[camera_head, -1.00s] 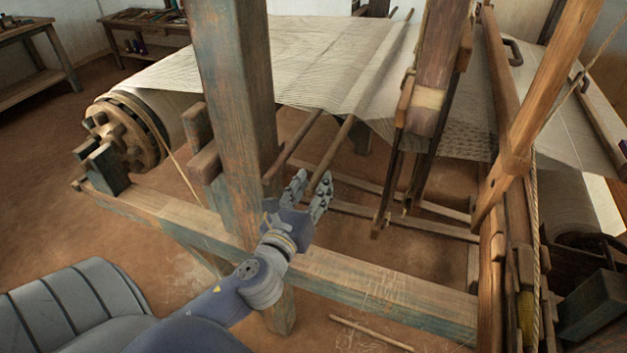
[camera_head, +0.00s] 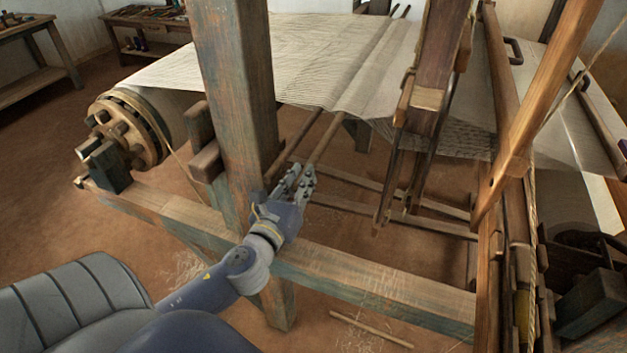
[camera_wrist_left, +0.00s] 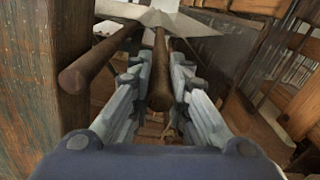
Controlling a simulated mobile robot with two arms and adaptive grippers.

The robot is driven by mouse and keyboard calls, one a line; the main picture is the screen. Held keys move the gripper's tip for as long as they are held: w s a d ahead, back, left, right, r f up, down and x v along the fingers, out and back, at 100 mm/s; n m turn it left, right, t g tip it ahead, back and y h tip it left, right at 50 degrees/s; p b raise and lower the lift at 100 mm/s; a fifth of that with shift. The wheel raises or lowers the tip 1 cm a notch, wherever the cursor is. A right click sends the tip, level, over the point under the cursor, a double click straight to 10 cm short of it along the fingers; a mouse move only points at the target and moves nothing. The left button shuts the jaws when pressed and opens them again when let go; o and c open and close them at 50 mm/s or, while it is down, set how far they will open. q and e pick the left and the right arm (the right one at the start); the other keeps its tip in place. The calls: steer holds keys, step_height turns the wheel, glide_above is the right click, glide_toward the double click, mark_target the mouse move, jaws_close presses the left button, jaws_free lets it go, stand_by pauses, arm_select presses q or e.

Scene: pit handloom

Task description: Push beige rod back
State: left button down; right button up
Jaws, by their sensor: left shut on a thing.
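The beige rod (camera_head: 326,138) runs out from under the woven cloth's near edge toward my left gripper. My left gripper (camera_head: 298,176) is shut on the rod's near end, just beyond the loom's front beam. In the left wrist view the rod (camera_wrist_left: 161,68) lies between the two fingers (camera_wrist_left: 160,90), its round end toward the camera. A second, darker rod (camera_head: 298,142) runs beside it on the left, apart from the fingers; it also shows in the left wrist view (camera_wrist_left: 98,65). My right gripper is not in view.
A thick wooden post (camera_head: 238,90) stands close to the left of my gripper. The front beam (camera_head: 370,278) passes below it. Hanging wooden parts (camera_head: 425,110) are to the right. White cloth (camera_head: 300,65) stretches above the rods. A loose stick (camera_head: 372,330) lies on the floor.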

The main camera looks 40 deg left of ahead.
arm_select(q)
steer(key=shift+s+a, duration=0.25)
steer(key=shift+a, duration=0.75)
steer(key=c, duration=1.5)
jaws_free()
steer(key=shift+a, duration=0.1)
steer(key=shift+v, duration=4.1)
steer(key=shift+w, duration=0.1)
steer(key=shift+c, duration=0.2)
